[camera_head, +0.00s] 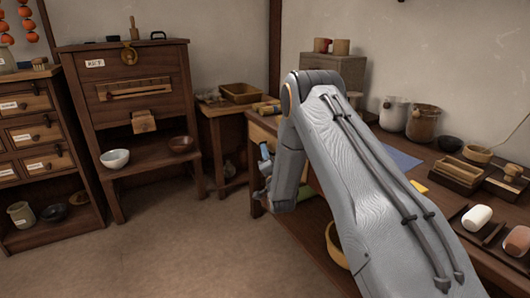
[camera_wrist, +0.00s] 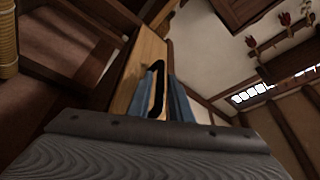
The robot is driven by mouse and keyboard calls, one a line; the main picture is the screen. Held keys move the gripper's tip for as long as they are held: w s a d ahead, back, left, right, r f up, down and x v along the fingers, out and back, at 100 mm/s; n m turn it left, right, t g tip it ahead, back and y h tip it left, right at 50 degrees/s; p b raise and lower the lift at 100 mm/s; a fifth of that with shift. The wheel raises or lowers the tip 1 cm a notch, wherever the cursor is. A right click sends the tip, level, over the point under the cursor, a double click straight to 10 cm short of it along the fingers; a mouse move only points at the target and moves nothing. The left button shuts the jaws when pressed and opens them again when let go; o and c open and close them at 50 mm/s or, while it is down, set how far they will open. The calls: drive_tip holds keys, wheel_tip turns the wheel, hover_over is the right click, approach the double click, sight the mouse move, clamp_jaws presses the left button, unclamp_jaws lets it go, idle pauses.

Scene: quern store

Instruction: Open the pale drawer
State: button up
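The pale drawer (camera_wrist: 148,60) shows in the wrist view as a light wooden front with a dark looped handle (camera_wrist: 156,84). My gripper (camera_wrist: 164,100) is right at this handle, its blue-grey fingers beside it. I cannot tell whether the fingers grip the handle or only stand around it. In the head view my gripper (camera_head: 265,160) is low at the left end of the right-hand workbench (camera_head: 438,160). My arm hides most of the bench front there, including most of the drawer.
A dark cabinet (camera_head: 95,107) with bowls on its lower shelf stands at the back left, beside a labelled drawer chest (camera_head: 22,98). Pots, trays and a blue mat (camera_head: 400,158) lie on the workbench. The floor (camera_head: 165,240) at left is clear.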

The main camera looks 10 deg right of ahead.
drive_tip(key=shift+x, duration=1.25)
clamp_jaws()
drive_tip(key=shift+s, duration=0.1)
